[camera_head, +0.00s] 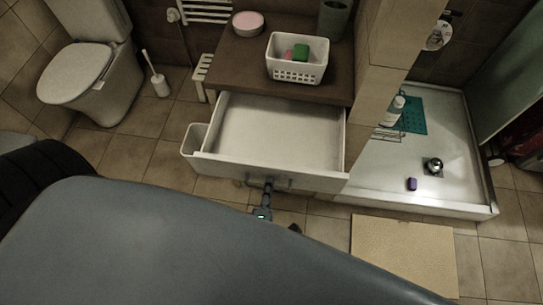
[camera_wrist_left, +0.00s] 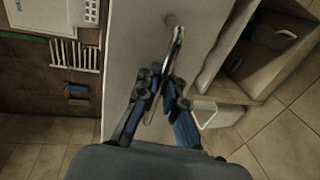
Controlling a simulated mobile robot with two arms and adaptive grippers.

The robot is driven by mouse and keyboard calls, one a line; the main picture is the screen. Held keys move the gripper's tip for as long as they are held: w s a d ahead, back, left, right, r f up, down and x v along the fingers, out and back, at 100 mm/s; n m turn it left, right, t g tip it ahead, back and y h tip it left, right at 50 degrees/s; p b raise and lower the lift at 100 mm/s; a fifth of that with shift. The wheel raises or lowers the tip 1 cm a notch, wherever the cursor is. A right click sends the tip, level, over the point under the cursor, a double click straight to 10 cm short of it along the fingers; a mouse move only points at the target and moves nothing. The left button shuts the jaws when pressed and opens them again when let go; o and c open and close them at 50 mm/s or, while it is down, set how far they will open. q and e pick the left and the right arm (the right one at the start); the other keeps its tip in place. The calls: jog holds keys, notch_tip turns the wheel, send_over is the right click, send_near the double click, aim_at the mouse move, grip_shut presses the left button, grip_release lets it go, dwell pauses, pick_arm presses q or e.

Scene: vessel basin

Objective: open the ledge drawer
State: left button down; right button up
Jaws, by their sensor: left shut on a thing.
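The ledge drawer (camera_head: 275,130) is pulled well out from under the brown ledge top (camera_head: 232,66), and its white inside is bare. Its white front also shows in the wrist view (camera_wrist_left: 133,40). My left gripper (camera_head: 267,186) is at the drawer's front, shut on the metal bar handle (camera_wrist_left: 178,45). The wrist view shows the fingers (camera_wrist_left: 161,92) closed around the bar. Part of the handle is hidden by the fingers. My right gripper does not show.
A white basket (camera_head: 297,72) with a green and a pink item and a pink round box (camera_head: 248,24) stand on the ledge. A small bin (camera_head: 196,140) is left of the drawer. A toilet (camera_head: 90,85), shower tray (camera_head: 405,188) and beige mat (camera_head: 403,257) are around.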

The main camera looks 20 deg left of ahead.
pick_arm(q)
jog(key=shift+s+r, duration=0.1)
jog(key=shift+s, duration=0.1)
jog(key=c, duration=1.8)
grip_release()
jog(key=shift+o, duration=0.2)
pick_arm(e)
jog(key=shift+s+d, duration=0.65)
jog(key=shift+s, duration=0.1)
pick_arm(q)
jog(key=shift+s, duration=0.1)
jog(key=v, duration=0.7)
jog(key=shift+s, duration=0.2)
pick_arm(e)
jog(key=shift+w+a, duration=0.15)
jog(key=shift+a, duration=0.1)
pick_arm(q)
jog(key=shift+d, duration=0.2)
